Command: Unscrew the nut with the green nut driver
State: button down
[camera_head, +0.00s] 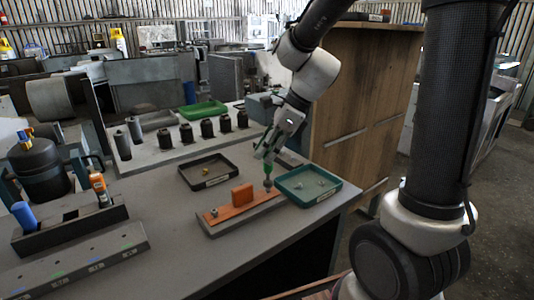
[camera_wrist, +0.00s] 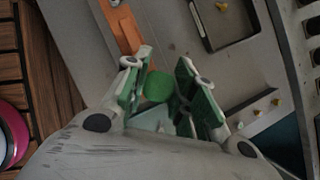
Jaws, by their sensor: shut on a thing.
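My gripper (camera_head: 268,152) is shut on the green nut driver (camera_head: 267,168), which points down, its grey socket end at the right end of the orange plate (camera_head: 238,207). In the wrist view the round green top of the driver (camera_wrist: 158,87) sits between the fingers of my gripper (camera_wrist: 162,75). Any nut under the socket is hidden, and I cannot tell whether the socket touches one. A small metal nut (camera_head: 214,212) shows at the plate's left end. An orange block (camera_head: 242,194) stands up in the middle of the plate.
A teal tray (camera_head: 330,193) with small parts lies close to the right of the driver. A black tray (camera_head: 190,184) with a brass-coloured part lies behind the plate. Several dark cylinders and a green tray (camera_head: 203,110) stand farther back.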

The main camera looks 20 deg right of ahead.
jog(key=shift+r, duration=3.25)
